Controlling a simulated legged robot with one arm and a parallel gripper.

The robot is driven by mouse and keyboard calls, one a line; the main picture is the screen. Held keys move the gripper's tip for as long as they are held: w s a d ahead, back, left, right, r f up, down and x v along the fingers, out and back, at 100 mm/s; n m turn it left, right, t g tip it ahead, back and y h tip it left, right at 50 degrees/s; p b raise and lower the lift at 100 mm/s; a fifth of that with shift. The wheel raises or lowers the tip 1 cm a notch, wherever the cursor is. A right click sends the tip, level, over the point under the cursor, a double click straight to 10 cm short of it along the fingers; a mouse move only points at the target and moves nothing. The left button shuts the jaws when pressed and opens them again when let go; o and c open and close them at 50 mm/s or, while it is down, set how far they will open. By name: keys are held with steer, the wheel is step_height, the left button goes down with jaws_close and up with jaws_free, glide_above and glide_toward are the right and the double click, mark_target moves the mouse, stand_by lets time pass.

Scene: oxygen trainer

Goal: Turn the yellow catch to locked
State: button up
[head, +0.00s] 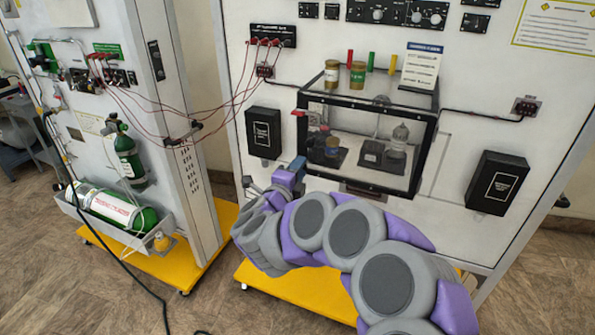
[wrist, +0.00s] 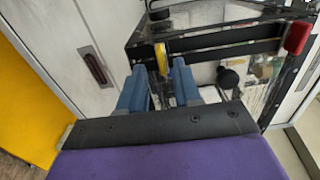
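The yellow catch (wrist: 161,58) is a narrow upright strip on the dark frame of the clear case (head: 427,140). In the wrist view it lies just beyond the gap between my fingertips, roughly centred. My gripper (wrist: 160,78) has two blue fingers standing apart, with a visible gap on each side of the catch. In the head view my gripper (head: 296,166) is at the case's lower left corner, and the catch cannot be made out there.
A red block (wrist: 295,37) sits at the other end of the frame bar. Inside the case are dark fixtures (head: 372,152). Black boxes (head: 263,132) (head: 497,183) flank the case on the white panel. Red cables hang at the upper left.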

steer(key=p+v, duration=0.2)
steer(key=v, duration=1.5)
steer(key=shift+s+p, duration=0.15)
steer(key=shift+p, duration=0.15)
steer(key=shift+a, duration=0.15)
